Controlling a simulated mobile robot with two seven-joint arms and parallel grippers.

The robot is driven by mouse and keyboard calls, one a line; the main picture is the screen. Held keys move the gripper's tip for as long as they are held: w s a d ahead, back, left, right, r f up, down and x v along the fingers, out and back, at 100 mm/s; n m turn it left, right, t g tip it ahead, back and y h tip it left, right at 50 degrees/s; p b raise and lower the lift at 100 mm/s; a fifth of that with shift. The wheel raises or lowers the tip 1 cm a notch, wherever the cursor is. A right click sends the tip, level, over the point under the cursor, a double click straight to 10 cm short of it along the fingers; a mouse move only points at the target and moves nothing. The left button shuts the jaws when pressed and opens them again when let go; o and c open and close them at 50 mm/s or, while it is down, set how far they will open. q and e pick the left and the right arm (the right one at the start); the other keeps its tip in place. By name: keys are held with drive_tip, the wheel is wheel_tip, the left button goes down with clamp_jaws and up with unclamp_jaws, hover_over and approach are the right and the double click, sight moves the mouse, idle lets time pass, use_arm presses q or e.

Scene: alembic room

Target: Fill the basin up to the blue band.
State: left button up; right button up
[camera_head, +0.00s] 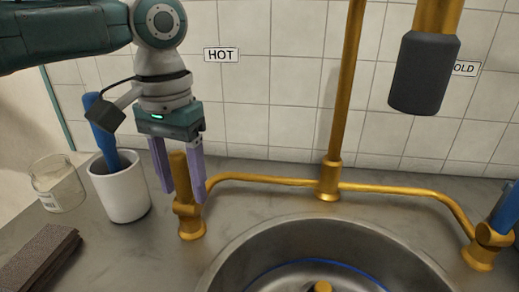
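The round metal basin (232,258) is at the bottom centre, cut off by the frame edge, with a thin blue band (348,268) inside. A gold fitting (322,287) shows low in it; I see no clear water. The gold hot tap (190,222) stands at the basin's left, under the HOT label (221,55). My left gripper (184,194) points down there, its fingers on either side of the tap's upright stem; I cannot tell whether they touch it. The gold cold tap (482,250) with a blue handle (505,213) is at the right edge. My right gripper is not in view.
A white cup (123,192) with a blue-handled tool (102,135) stands close left of my gripper. A glass jar (58,183) and brown block (38,262) are further left. A gold pipe (345,90) rises centrally; a dark spout end (424,75) hangs at upper right.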

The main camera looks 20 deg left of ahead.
use_arm(q)
clamp_jaws()
idle(1.2)
